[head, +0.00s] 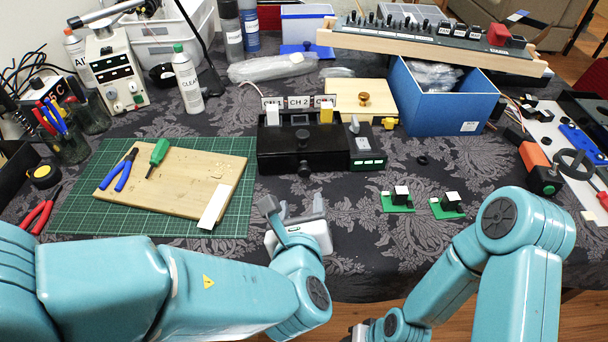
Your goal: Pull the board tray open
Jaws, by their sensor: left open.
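A black box-like unit (275,150) stands in the middle of the table, with a dark knob (304,169) low on its front. It looks like the board tray's housing; I cannot tell how far any tray is out. My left gripper (293,208) is open and empty, its fingers pointing away from me toward the unit. It is in front of the knob, nearer to me, and apart from it. My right gripper (362,331) is low at the bottom edge, mostly out of frame, and its jaws cannot be made out.
A wooden board (200,172) with pliers and a green screwdriver lies on the green mat (70,215) at left. A blue box (440,110) stands behind right.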

